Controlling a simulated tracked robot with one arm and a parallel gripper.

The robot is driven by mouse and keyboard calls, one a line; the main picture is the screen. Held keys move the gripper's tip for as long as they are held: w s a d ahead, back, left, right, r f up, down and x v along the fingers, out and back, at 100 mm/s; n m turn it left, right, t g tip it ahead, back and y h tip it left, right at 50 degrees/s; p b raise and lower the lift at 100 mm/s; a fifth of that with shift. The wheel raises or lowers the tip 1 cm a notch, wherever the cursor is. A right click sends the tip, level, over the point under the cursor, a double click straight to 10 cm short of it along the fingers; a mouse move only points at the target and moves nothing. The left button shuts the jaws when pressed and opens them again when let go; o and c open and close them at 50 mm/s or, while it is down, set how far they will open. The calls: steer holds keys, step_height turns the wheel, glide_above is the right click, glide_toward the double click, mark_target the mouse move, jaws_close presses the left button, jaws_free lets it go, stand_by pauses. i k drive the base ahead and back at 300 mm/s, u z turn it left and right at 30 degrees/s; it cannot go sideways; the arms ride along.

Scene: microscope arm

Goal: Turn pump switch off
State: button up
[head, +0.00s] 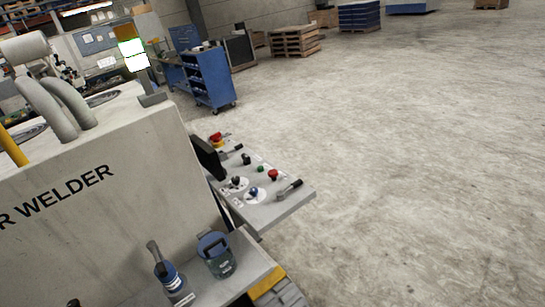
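A grey control panel (275,205) juts out from the right side of a large pale machine (110,215) marked "R WELDER". On it are dark knobs on pale round plates, one of them blue (253,192), a green button (261,169), a red button (273,175) and a grey lever (289,189). A red emergency-type button (216,138) is at its far end. The labels are too small to read, so I cannot tell which control is the pump switch or how it is set. My gripper is not in view.
A grey shelf (222,285) in front holds a blue-handled tool (166,272) and a dark container with a blue top (216,255). Thick grey pipes (58,105) rise from the machine. A blue cart (210,78) and pallets (295,40) stand behind. The concrete floor at right is clear.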

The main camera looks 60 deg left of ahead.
mark_target(247, 161)
steer(key=u, duration=0.15)
steer(key=i, duration=2.15)
steer(key=u, duration=1)
steer(key=i, duration=1.15)
steer(key=u, duration=1.05)
steer(key=i, duration=0.6)
steer(key=u, duration=0.35)
